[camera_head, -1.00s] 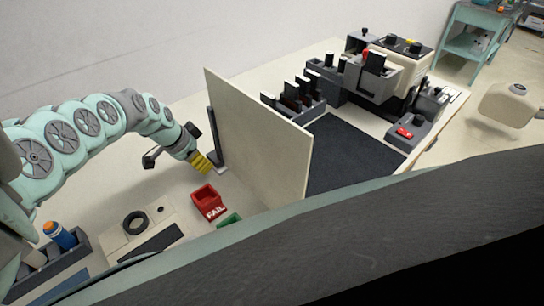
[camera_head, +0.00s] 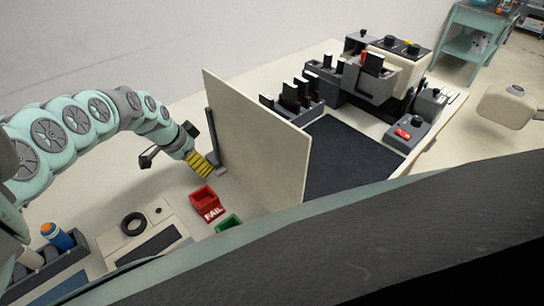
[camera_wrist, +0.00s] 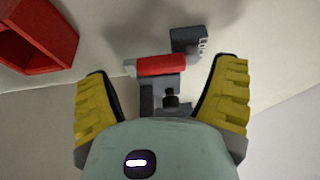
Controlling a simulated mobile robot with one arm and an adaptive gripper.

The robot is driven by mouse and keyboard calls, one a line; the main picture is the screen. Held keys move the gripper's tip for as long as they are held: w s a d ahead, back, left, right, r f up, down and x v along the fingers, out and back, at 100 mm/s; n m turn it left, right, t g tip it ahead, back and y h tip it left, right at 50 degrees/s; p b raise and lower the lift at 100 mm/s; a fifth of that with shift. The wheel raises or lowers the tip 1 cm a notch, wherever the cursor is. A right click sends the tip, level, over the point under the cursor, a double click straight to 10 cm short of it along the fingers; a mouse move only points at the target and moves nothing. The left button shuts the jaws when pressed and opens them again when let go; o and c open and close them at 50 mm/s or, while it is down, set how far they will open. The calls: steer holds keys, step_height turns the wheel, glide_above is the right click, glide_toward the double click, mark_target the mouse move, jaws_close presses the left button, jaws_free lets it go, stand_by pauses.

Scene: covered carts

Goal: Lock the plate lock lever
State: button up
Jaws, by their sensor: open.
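The plate lock lever, seen in the wrist view, has a red cylindrical handle (camera_wrist: 162,65) on a dark grey bracket. It lies between the two yellow fingers of my gripper (camera_wrist: 163,75), with visible gaps on both sides. My gripper is open and not closed on the handle. In the head view my gripper (camera_head: 199,164) is low beside the dark upright post (camera_head: 213,139) at the left side of the pale upright panel (camera_head: 256,140). The lever cannot be made out in the head view.
A red FAIL bin (camera_head: 205,200) sits just below my gripper; it also shows in the wrist view (camera_wrist: 38,37). A green bin (camera_head: 229,222) is beside it. Right of the panel are a dark mat (camera_head: 350,160) and grey-and-cream equipment (camera_head: 400,58).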

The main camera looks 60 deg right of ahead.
steer(key=a, duration=0.2)
steer(key=w+a, duration=0.1)
steer(key=a, duration=0.3)
steer(key=shift+w, duration=0.3)
steer(key=shift+a, duration=0.6)
steer(key=shift+w+a, duration=0.2)
steer(key=shift+a, duration=0.55)
steer(key=shift+w+a, duration=0.2)
steer(key=shift+a, duration=0.6)
steer(key=shift+w+a, duration=0.2)
steer(key=shift+a, duration=0.55)
